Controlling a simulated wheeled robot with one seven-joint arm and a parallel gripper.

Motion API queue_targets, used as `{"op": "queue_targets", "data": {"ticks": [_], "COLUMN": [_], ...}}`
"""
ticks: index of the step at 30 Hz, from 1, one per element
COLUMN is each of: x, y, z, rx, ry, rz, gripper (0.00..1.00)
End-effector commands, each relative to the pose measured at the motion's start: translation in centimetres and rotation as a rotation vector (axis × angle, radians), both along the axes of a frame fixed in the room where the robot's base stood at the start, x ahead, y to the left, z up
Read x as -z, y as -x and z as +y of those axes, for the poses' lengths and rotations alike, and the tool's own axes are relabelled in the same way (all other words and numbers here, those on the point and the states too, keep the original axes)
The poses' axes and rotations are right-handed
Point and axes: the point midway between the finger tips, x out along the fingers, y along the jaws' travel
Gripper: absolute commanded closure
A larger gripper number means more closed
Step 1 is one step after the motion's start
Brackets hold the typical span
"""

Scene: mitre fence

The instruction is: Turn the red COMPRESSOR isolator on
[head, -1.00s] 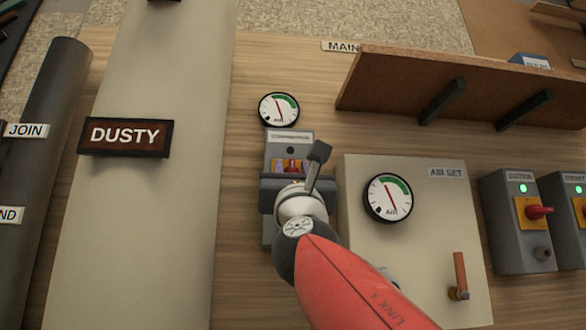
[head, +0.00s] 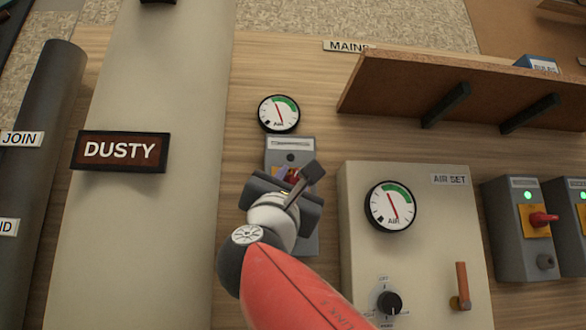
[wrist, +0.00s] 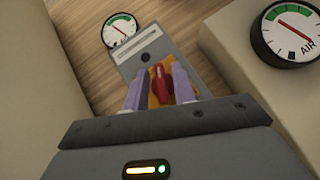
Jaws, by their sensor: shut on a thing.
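The COMPRESSOR isolator (head: 291,146) is a grey box on the wooden wall, with a red handle (wrist: 158,83) on a yellow plate (wrist: 153,100). My gripper (wrist: 159,85) is shut on the red handle, one pale finger on each side of it. In the wrist view the isolator box leans against the line of my fingers, and the handle stands nearly in line with them. The small lamp (wrist: 145,58) on the box looks dark. In the head view my gripper (head: 289,177) hides most of the handle and the lower box.
A round AIR gauge (head: 279,113) sits just above the isolator. To the right is the AIR SET cabinet (head: 355,260) with a gauge, a knob and an orange lever. Further right, an isolator (head: 519,255) shows a lit green lamp. A shelf (head: 450,85) juts out above; a pale duct stands left.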

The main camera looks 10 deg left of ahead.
Motion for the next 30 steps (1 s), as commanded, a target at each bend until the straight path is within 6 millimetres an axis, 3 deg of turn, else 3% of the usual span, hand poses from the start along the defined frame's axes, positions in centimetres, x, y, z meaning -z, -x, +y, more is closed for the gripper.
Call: {"op": "queue_targets", "data": {"ticks": [15,30], "x": [0.00,0.22], "y": [-0.13,-0.27], "z": [0.47,0.64], "rx": [-0.006,-0.007], "ry": [-0.448,-0.609], "rz": [0.121,0.167], "gripper": [1.00,1.00]}}
